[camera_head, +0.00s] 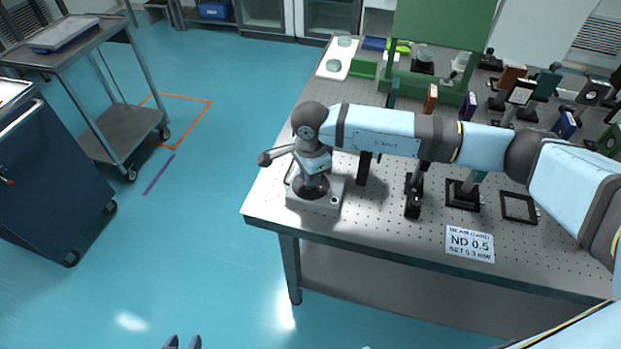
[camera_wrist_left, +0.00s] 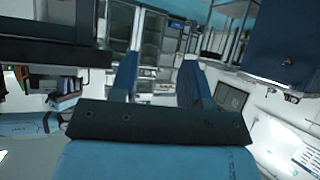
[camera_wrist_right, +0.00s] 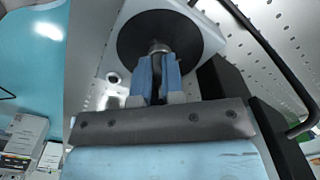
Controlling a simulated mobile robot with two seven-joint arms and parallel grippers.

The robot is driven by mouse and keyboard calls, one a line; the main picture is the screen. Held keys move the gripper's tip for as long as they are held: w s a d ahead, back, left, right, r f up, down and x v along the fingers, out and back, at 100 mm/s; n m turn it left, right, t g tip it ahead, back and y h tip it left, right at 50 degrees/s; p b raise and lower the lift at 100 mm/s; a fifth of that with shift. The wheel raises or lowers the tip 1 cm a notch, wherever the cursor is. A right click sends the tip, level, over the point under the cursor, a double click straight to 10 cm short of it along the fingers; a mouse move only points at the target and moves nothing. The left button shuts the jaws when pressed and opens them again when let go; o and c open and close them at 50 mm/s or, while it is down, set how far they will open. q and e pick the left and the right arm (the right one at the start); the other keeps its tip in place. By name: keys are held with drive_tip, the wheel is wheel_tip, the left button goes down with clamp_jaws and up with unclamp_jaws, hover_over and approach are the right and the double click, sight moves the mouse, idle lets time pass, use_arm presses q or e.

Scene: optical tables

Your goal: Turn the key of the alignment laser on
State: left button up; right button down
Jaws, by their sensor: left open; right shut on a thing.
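The alignment laser (camera_head: 318,205) is a light grey box at the near left corner of the perforated table, with a black disc on top. My right gripper (camera_head: 312,190) points down over it. In the right wrist view, the right gripper (camera_wrist_right: 157,85) is shut on a dark, narrow piece, apparently the key, at the centre of the black disc (camera_wrist_right: 130,40). A metal stub shows just beyond the fingertips. The fingers hide most of the key, and its angle cannot be told. My left gripper (camera_head: 182,342) is open and empty at the bottom edge, away from the table.
The optical table (camera_head: 390,250) bears several posts and mounts right of the laser, under and behind my right arm. A printed card (camera_head: 470,243) lies near the front edge. A black rod curves beside the right gripper. A metal cart (camera_head: 130,130) stands left, with open floor between.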

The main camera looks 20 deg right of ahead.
drive_tip(key=m+b, duration=0.2)
drive_tip(key=m, duration=0.2)
drive_tip(key=shift+m, duration=1.1)
drive_tip(key=shift+m+b, duration=0.45)
drive_tip(key=shift+m, duration=0.75)
drive_tip(key=c, duration=1.2)
unclamp_jaws()
drive_tip(key=shift+c, duration=0.2)
